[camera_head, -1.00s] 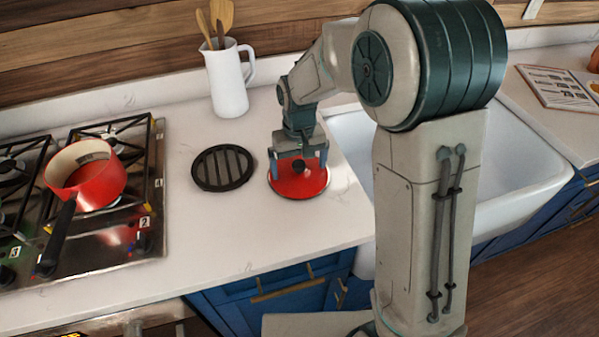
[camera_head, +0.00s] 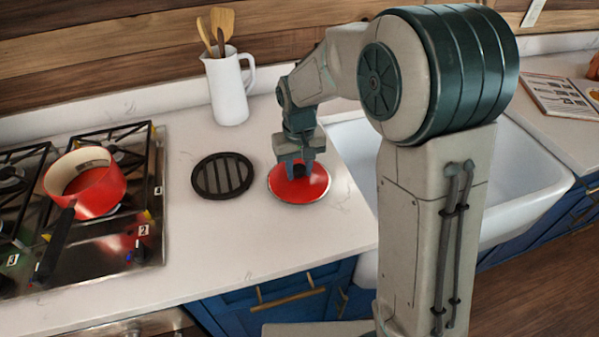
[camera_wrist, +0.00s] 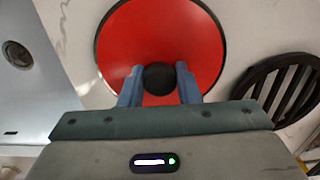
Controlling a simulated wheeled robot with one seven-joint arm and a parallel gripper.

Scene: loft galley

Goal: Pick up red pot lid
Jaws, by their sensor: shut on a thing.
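The red pot lid (camera_head: 300,188) is a round red disc with a dark knob and a thin rim. It is at the counter between the round black trivet and the sink; I cannot tell whether it touches the counter. In the wrist view the lid (camera_wrist: 160,35) fills the top middle, with its black knob (camera_wrist: 159,77) between the two blue fingers. My gripper (camera_head: 299,172) points down over the lid. In the wrist view my gripper (camera_wrist: 159,80) is shut on the knob. In the head view the knob is mostly hidden by the fingers.
A round black trivet (camera_head: 223,175) lies left of the lid. A red pot (camera_head: 90,185) sits on the gas stove (camera_head: 125,225) at left. A white jug (camera_head: 228,90) with wooden utensils stands behind. The white sink (camera_head: 520,180) is at right. Counter in front is clear.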

